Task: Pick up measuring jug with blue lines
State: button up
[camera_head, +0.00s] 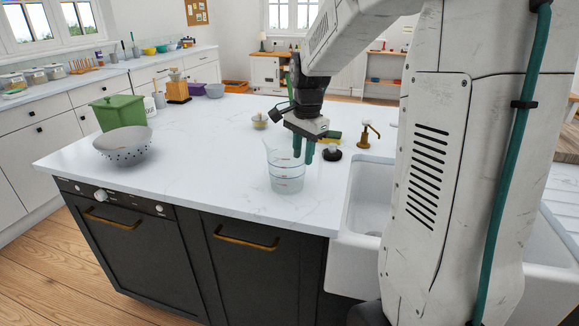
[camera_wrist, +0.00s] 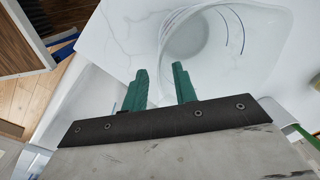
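The clear measuring jug (camera_head: 287,178) stands upright on the white island worktop, near its front edge and left of the sink. Blue lines and some red marks show on its wall. In the wrist view the jug (camera_wrist: 205,40) is seen from above, just beyond the fingers, with blue lines on its inner side. My gripper (camera_head: 303,159) points down at the jug's right rim. Its two green fingers (camera_wrist: 159,68) are apart, with a gap between them. Whether a finger touches the jug wall, or where the handle lies, I cannot tell.
A white sink (camera_head: 372,200) lies right of the jug, with a brass soap dispenser (camera_head: 367,133) behind it. A grey colander (camera_head: 124,146) and green canister (camera_head: 119,112) stand left; the worktop between is clear.

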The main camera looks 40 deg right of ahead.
aim_at(301, 168)
jog(key=shift+w+a+f, duration=0.1)
jog(key=shift+w+f, duration=0.1)
jog(key=shift+f, duration=1.35)
grip_shut()
jog(key=shift+r, duration=0.15)
